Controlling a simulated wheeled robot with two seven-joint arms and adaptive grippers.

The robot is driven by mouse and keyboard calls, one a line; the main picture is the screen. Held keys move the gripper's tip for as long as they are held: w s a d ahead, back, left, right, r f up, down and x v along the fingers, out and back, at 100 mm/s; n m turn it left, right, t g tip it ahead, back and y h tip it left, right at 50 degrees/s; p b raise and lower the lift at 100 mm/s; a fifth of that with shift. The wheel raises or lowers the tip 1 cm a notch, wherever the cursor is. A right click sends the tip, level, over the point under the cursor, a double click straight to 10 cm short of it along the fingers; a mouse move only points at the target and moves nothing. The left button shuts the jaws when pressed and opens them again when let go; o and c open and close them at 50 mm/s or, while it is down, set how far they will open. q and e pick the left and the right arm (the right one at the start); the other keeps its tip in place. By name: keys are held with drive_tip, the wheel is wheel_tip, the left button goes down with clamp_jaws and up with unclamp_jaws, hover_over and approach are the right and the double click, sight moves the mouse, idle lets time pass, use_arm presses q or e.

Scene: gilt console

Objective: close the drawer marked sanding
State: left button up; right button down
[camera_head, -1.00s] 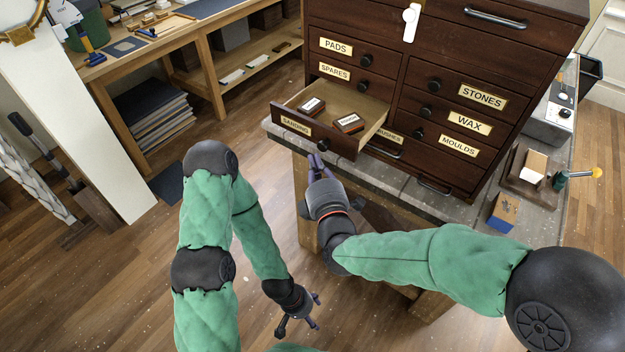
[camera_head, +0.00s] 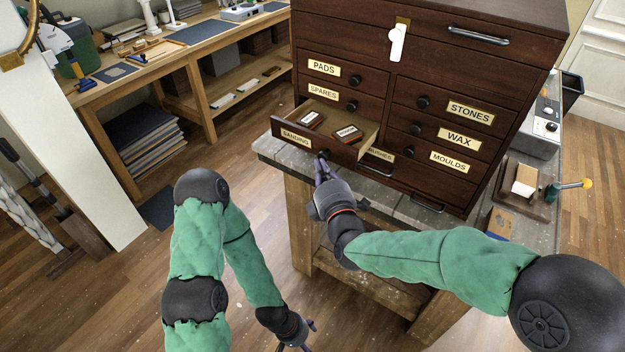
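The drawer marked SANDING (camera_head: 295,138) is pulled out of the dark wooden cabinet (camera_head: 460,85). Two small labelled blocks lie inside it, one at the left (camera_head: 311,119) and one at the right (camera_head: 347,133). My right gripper (camera_head: 322,165) is at the drawer's front, by its dark knob (camera_head: 323,155). Its fingers look close together, but whether they are shut, or touch the knob, is hard to see. My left gripper (camera_head: 298,345) is low at the bottom edge, away from the cabinet and partly cut off by the frame.
The cabinet stands on a grey-topped bench (camera_head: 400,195). Other drawers, such as STONES (camera_head: 470,112) and WAX (camera_head: 460,137), are shut. A wooden block in a holder (camera_head: 525,182) sits on the bench at the right. Open floor lies left of the bench.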

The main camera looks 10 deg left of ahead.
sight(351, 140)
drive_tip(key=w+d+b, duration=0.1)
drive_tip(key=w, duration=0.3)
drive_tip(key=w+d+b, duration=0.1)
drive_tip(key=w+d, duration=0.1)
drive_tip(key=w, duration=0.2)
drive_tip(key=w+d+b, duration=0.1)
drive_tip(key=w, duration=0.3)
drive_tip(key=shift+d+f, duration=0.1)
drive_tip(key=shift+d, duration=0.15)
drive_tip(key=shift+w+d, duration=0.1)
drive_tip(key=shift+w, duration=0.3)
drive_tip(key=shift+d+r, duration=0.1)
drive_tip(key=shift+r, duration=0.1)
